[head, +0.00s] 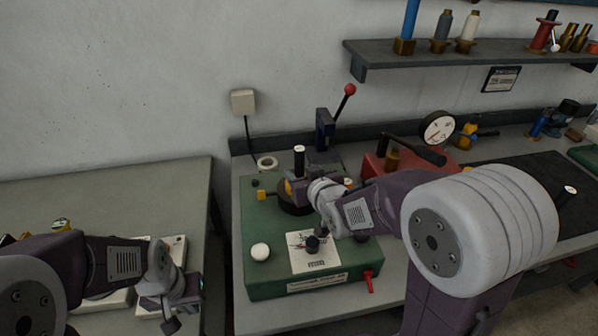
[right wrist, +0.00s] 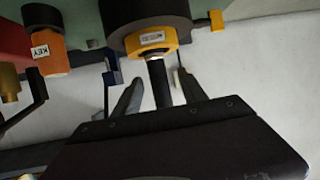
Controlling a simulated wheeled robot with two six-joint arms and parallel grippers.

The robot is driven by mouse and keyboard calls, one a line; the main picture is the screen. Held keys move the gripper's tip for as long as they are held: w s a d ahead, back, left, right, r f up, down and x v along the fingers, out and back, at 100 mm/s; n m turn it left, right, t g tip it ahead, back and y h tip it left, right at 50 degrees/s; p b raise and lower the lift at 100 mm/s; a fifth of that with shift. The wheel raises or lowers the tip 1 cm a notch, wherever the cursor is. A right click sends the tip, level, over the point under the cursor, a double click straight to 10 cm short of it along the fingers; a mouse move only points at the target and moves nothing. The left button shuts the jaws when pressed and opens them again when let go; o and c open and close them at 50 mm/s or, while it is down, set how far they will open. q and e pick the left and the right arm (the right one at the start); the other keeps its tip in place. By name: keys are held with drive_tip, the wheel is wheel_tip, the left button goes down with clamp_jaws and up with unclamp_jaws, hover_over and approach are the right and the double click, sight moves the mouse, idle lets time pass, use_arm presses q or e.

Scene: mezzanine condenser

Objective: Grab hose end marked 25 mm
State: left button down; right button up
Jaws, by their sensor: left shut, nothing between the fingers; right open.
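No hose end with a readable 25 mm mark shows. In the right wrist view a yellow collar (right wrist: 151,40) with a small label, too small to read, sits on a thick black cylinder (right wrist: 145,12). A black rod (right wrist: 158,82) sticks out from it. My right gripper (right wrist: 158,88) is open, with one finger on each side of the rod and gaps visible. In the head view my right gripper (head: 303,190) is over the back of the green bench unit (head: 262,222), partly hiding the black base there. My left gripper (head: 174,305) is shut and empty at lower left.
A white ball knob (head: 260,252) and a red lever (head: 369,281) are on the green unit's front. A red-knobbed lever (head: 349,90) stands behind. A shelf (head: 470,50) overhangs the back.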

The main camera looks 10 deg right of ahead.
sight(301, 153)
use_arm(q)
drive_tip(key=shift+s+d+r, duration=0.1)
drive_tip(key=shift+s+r, duration=0.05)
drive_tip(key=shift+r, duration=0.15)
use_arm(e)
drive_tip(key=shift+w+f, duration=0.1)
drive_tip(key=shift+w, duration=0.3)
use_arm(q)
drive_tip(key=shift+w+r+p, duration=0.1)
drive_tip(key=shift+w+p, duration=0.15)
drive_tip(key=shift+p, duration=0.15)
use_arm(e)
drive_tip(key=x, duration=0.4)
drive_tip(key=shift+w+a+f, duration=0.1)
drive_tip(key=shift+w, duration=0.15)
use_arm(q)
drive_tip(key=shift+s, duration=0.2)
use_arm(e)
drive_tip(key=shift+s, duration=0.25)
drive_tip(key=shift+c, duration=0.7)
clamp_jaws()
drive_tip(key=shift+r, duration=0.2)
